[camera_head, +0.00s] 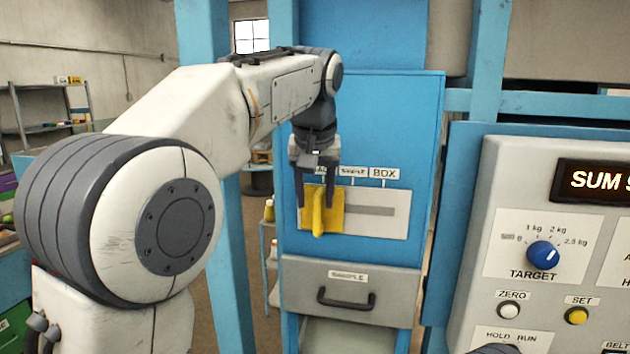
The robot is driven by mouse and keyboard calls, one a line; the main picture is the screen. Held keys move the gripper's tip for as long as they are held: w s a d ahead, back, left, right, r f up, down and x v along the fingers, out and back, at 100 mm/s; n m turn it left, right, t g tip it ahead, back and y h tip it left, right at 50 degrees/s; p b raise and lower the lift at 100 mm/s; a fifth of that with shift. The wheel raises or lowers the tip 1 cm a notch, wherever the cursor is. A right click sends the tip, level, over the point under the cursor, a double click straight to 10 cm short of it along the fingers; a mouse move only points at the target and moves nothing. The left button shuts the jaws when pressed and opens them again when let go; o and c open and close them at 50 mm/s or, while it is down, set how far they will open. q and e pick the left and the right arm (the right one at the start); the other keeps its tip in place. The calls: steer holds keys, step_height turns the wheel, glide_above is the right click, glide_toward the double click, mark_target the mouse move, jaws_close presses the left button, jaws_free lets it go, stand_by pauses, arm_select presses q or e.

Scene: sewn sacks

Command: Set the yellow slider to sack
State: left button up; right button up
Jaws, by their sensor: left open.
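The yellow slider (335,214) sits at the left end of its slot on a light plate (380,225) on the blue cabinet. I cannot tell whether a finger touches the handle. My right gripper is not recognisable in the view.
Below the slider is a drawer (300,290) labelled SAMPLE with a black handle (346,298). A control panel with a blue TARGET knob (543,255) stands to the right. A blue post (226,270) rises left of the cabinet. Shelves (48,115) stand far left.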

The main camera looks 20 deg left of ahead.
arm_select(q)
steer(key=v, duration=0.5)
steer(key=shift+s+r, duration=0.1)
steer(key=shift+r, duration=0.15)
steer(key=s+d+f+m+g+h+b, duration=0.1)
steer(key=s+d+f+m, duration=0.1)
steer(key=s+d+f, duration=0.3)
steer(key=d+f+m+b, duration=0.1)
steer(key=d+f+m, duration=0.1)
steer(key=f, duration=0.4)
steer(key=s+d+f+m+g+b, duration=0.1)
steer(key=s+f+m+b, duration=0.1)
steer(key=s+f, duration=1)
steer(key=s+d+f+m+g+h+b, duration=0.1)
steer(key=s+f+m, duration=0.3)
steer(key=s+f, duration=0.7)
step_height(320, 180, down, 3)
steer(key=shift+s+d+f+g+b, duration=0.2)
steer(key=shift+s+d+g+b, duration=0.25)
steer(key=shift+g+b, duration=0.3)
